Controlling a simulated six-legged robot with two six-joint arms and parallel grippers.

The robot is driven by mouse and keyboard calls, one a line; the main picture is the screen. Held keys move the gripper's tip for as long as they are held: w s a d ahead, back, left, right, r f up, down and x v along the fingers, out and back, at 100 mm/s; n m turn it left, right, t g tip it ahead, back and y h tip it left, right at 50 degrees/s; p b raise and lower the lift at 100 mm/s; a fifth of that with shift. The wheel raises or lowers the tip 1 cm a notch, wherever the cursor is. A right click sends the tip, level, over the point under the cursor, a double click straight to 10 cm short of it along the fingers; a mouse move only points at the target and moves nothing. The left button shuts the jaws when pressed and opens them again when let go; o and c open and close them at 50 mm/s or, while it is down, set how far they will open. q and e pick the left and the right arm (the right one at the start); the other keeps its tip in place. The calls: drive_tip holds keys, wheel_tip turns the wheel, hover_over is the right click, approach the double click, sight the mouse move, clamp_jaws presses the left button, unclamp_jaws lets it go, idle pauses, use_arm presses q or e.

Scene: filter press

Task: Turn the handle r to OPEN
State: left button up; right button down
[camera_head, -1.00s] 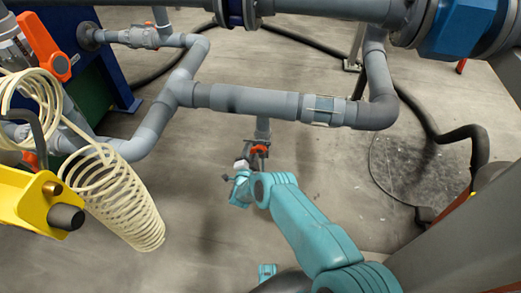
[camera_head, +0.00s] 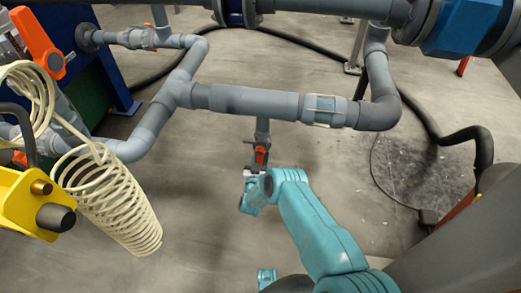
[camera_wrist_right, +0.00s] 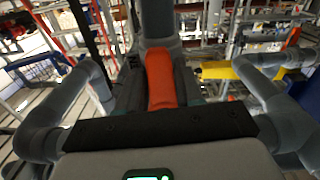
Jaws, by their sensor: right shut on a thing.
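The handle r (camera_head: 261,155) is a small orange-red lever on a grey valve below the middle of the horizontal grey pipe. In the head view it now lies in line with the short vertical pipe (camera_head: 263,129). My right gripper (camera_head: 255,171), on the teal arm, is at the handle's near end. In the right wrist view the orange handle (camera_wrist_right: 160,78) lies between the dark fingers of my right gripper, which is shut on it. The fingertips are small and partly hidden by the wrist in the head view. My left gripper is not in view.
The horizontal grey pipe (camera_head: 250,101) runs above the handle. Another orange lever (camera_head: 42,42) is at the upper left. A cream coiled hose (camera_head: 115,200) and a yellow part (camera_head: 30,202) stand at left. A black hose (camera_head: 470,137) is at right. Bare floor surrounds the gripper.

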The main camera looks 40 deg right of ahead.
sight(261, 158)
drive_tip(key=c, duration=0.5)
unclamp_jaws()
drive_tip(key=shift+d+r+h, duration=0.3)
drive_tip(key=shift+d+r, duration=0.15)
drive_tip(key=shift+a+f, duration=0.1)
drive_tip(key=shift+a, duration=0.05)
drive_tip(key=p+v, duration=0.3)
drive_tip(key=v, duration=0.3)
drive_tip(key=shift+s+a+p, duration=0.2)
drive_tip(key=shift+a+p, duration=0.15)
drive_tip(key=shift+p, duration=0.05)
drive_tip(key=shift+s+a+f, duration=0.1)
drive_tip(key=shift+s+a, duration=0.05)
drive_tip(key=shift+a, duration=0.05)
